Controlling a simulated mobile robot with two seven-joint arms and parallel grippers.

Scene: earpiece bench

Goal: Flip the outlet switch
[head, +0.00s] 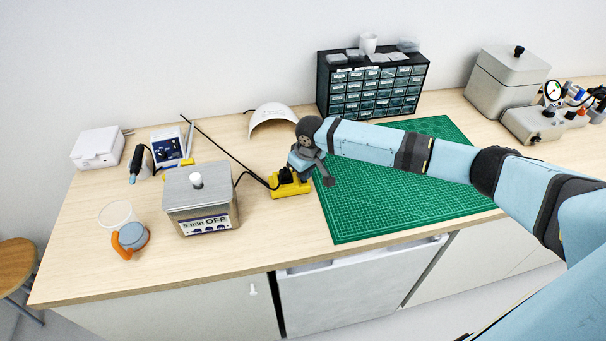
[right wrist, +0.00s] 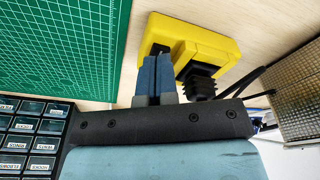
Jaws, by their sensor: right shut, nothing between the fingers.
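The yellow outlet box (head: 291,190) lies on the wooden bench at the left edge of the green mat. It also shows in the right wrist view (right wrist: 214,37), with a black plug (right wrist: 198,78) in it. My right gripper (head: 293,170) is over the box in the head view. In the right wrist view its closed fingertips (right wrist: 157,62) are at the box's end beside the plug, over a dark spot that is probably the switch. The fingers hide most of that spot, and I cannot tell whether they touch it. The left gripper is not in view.
A grey metal box (head: 200,205) marked "5 min OFF" stands left of the outlet, with a black cable between them. The green mat (head: 400,195) is clear under my right arm. A drawer cabinet (head: 372,90) and a white curved shade (head: 272,118) stand behind.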

